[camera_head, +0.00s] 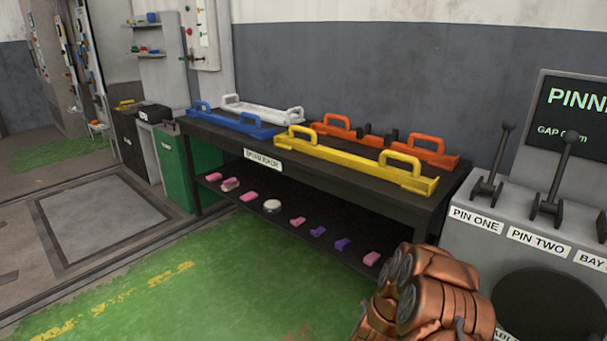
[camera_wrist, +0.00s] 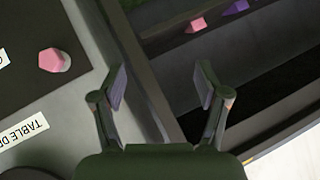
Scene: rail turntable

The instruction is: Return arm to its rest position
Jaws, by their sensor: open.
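My gripper (camera_wrist: 161,88) shows in the wrist view with its two fingers spread apart and nothing between them. It points down over the gap between a grey console (camera_wrist: 88,20) and the dark bench with a lower shelf. In the head view my copper-coloured arm is folded at the lower right, in front of the bench and console; my gripper is not visible there.
The black bench (camera_head: 400,206) carries yellow (camera_head: 350,163), blue (camera_head: 230,122), white (camera_head: 262,110) and orange (camera_head: 425,151) handled bars. Its shelf holds several small pink and purple pieces. The console with levers (camera_head: 555,180) stands close right. Green floor (camera_head: 190,285) is clear.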

